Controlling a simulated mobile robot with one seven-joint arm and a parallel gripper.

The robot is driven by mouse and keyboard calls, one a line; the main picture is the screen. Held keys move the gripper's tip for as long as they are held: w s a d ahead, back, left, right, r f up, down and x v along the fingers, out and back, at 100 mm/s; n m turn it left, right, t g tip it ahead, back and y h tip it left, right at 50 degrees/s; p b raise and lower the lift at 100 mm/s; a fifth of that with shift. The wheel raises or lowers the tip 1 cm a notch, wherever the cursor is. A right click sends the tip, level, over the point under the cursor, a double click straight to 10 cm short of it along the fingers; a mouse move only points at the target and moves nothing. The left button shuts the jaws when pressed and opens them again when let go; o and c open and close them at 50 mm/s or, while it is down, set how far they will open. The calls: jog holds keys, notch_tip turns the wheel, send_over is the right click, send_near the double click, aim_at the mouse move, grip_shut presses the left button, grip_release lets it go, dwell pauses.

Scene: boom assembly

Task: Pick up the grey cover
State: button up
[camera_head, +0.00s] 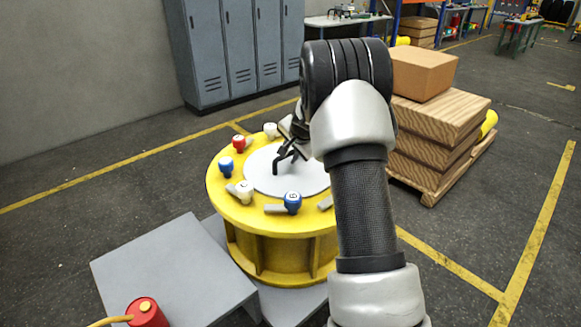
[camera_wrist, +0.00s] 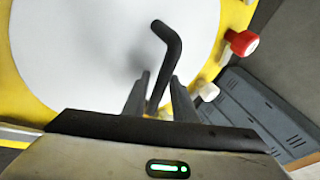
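The grey cover (camera_head: 262,181) is a light, flat round disc on top of the yellow drum (camera_head: 285,256). It fills the left of the wrist view (camera_wrist: 75,50). A black bent handle (camera_head: 281,162) stands over the cover, and it also shows in the wrist view (camera_wrist: 173,42). My gripper (camera_wrist: 160,76) is over the cover at the handle. Its two fingers are apart, with the handle's lower part seen between them. I cannot tell whether either finger touches the handle. My arm hides the cover's right side in the head view.
Red, blue and white knobs (camera_head: 292,202) ring the drum's rim. Grey lockers (camera_head: 235,50) stand behind. A box (camera_head: 422,72) on stacked wood (camera_head: 437,125) stands right. A grey platform (camera_head: 170,270) with a red cylinder (camera_head: 147,313) is front left.

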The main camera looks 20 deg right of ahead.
jog(key=shift+c, duration=0.4)
grip_shut()
dwell(0.9)
jog(key=shift+w+d+r, duration=0.1)
jog(key=shift+w+r, duration=0.05)
jog(key=shift+r, duration=0.2)
